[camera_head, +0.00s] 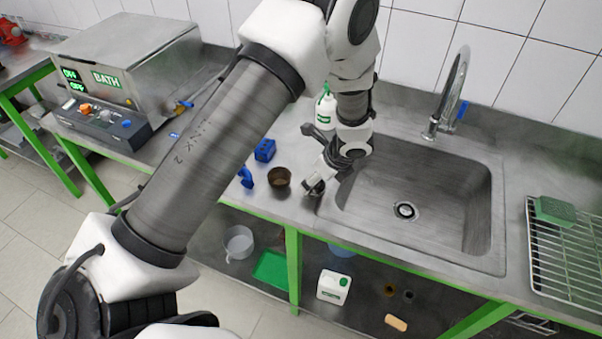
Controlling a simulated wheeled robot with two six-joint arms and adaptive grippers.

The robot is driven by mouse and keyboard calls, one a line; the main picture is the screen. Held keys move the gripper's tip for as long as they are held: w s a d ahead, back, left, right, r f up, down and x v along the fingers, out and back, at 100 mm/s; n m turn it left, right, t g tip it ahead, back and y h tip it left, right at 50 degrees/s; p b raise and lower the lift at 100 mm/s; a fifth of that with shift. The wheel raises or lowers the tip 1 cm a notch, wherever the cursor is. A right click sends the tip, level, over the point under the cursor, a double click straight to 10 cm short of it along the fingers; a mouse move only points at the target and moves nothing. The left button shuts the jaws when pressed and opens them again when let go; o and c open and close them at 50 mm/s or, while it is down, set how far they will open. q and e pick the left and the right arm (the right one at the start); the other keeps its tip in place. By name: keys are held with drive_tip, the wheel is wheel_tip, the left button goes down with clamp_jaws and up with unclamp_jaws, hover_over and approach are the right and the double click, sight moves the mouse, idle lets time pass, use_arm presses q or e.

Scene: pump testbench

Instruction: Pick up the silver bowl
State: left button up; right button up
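My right gripper is not in view.
A brown bowl (279,177) stands just left of the silver one, with a blue block (265,150) and a blue handle-like item (246,177) nearby. A white bottle (326,108) stands behind. The sink (440,208) with its tall faucet (452,92) is right; a wire rack (566,262) lies beyond.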

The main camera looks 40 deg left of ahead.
sight(314, 187)
use_arm(q)
drive_tip(key=shift+d+f+p, duration=0.2)
drive_tip(key=shift+f+p, duration=0.2)
drive_tip(key=shift+f, duration=0.25)
drive_tip(key=x, duration=0.2)
drive_tip(key=p+x, duration=0.1)
drive_tip(key=x, duration=0.1)
drive_tip(key=shift+w+a+f, duration=0.1)
drive_tip(key=shift+a+f, duration=0.05)
drive_tip(key=shift+a, duration=0.2)
drive_tip(key=shift+a+f, duration=0.15)
drive_tip(key=shift+a, duration=0.05)
drive_tip(key=shift+d, duration=0.25)
drive_tip(key=c, duration=0.3)
drive_tip(key=shift+d+r, duration=0.15)
drive_tip(key=shift+r, duration=0.05)
drive_tip(key=c, duration=1)
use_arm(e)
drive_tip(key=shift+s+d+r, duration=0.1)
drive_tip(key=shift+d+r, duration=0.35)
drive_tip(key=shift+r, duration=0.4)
